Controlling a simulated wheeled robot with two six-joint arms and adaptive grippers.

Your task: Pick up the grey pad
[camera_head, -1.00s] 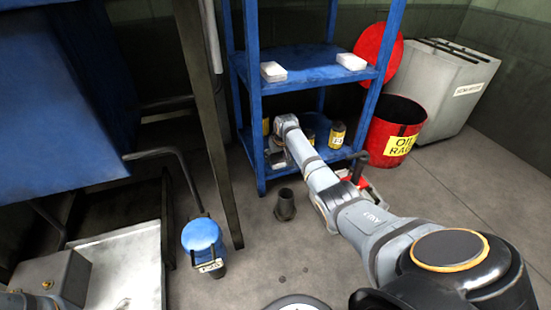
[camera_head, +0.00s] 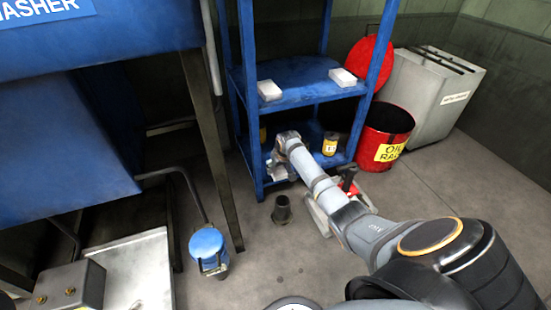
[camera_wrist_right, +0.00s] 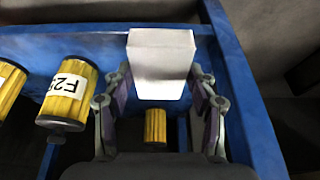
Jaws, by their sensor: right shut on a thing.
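The grey pad (camera_wrist_right: 160,62) is a pale, light grey block in the right wrist view, standing between the two fingers of my right gripper (camera_wrist_right: 160,105). The fingers are closed on its sides. In the head view my right gripper (camera_head: 278,170) is at the front left of the blue rack's lower shelf, and the pad is hard to make out there. Two similar pale blocks lie on the rack's upper shelf, one at left (camera_head: 269,90) and one at right (camera_head: 342,77). My left gripper is not in view.
Yellow filters stand close by, including a labelled one (camera_wrist_right: 68,95) and a small one (camera_wrist_right: 155,126) below the pad.

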